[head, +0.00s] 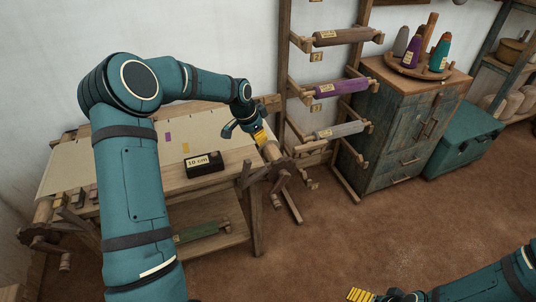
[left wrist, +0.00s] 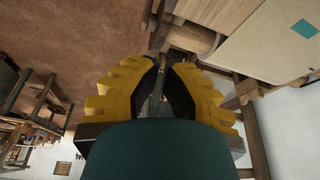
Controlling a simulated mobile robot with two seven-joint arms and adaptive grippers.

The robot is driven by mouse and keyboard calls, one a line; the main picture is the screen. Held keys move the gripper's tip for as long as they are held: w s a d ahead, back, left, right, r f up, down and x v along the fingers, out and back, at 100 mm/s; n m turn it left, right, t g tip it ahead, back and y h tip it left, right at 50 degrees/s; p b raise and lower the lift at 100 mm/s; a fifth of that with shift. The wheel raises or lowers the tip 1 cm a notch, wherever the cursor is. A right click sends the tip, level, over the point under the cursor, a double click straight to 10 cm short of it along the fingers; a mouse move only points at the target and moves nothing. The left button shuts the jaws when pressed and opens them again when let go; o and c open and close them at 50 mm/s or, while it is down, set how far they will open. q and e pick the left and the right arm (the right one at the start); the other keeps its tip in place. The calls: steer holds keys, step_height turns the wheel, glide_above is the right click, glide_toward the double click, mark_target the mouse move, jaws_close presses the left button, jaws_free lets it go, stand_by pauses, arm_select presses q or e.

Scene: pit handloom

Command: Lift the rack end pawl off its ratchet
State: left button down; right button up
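My left gripper (head: 246,133), with yellow ribbed fingers, is at the right end of the loom's front roller (head: 271,151). In the left wrist view its two fingers (left wrist: 161,70) stand apart with a narrow gap; a greyish piece in the gap cannot be made out. The ratchet (head: 280,165) at this roller end is small and partly crowded by wooden parts. I cannot pick out the rack end pawl; the gripper may cover it. The roller end also shows beyond the fingers in the left wrist view (left wrist: 190,36). My right gripper (head: 362,295) is partly in view at the bottom edge.
A wooden rack with yarn rollers (head: 342,88) stands just right of the loom, then a cabinet (head: 405,130) and a teal chest (head: 462,140). The brown floor (head: 350,235) in front is clear.

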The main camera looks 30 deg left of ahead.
mark_target(245, 173)
arm_select(q)
steer(key=shift+s, duration=0.1)
step_height(245, 173, down, 10)
steer(key=b, duration=0.1)
steer(key=shift+s+a+r, duration=0.15)
steer(key=shift+s+r, duration=0.1)
stand_by(0.5)
steer(key=shift+s+a+r, duration=0.1)
steer(key=shift+s, duration=0.05)
stand_by(0.4)
steer(key=shift+s+a+r+t+h, duration=0.1)
steer(key=shift+s+a+t+h, duration=0.1)
steer(key=shift+t+h, duration=0.15)
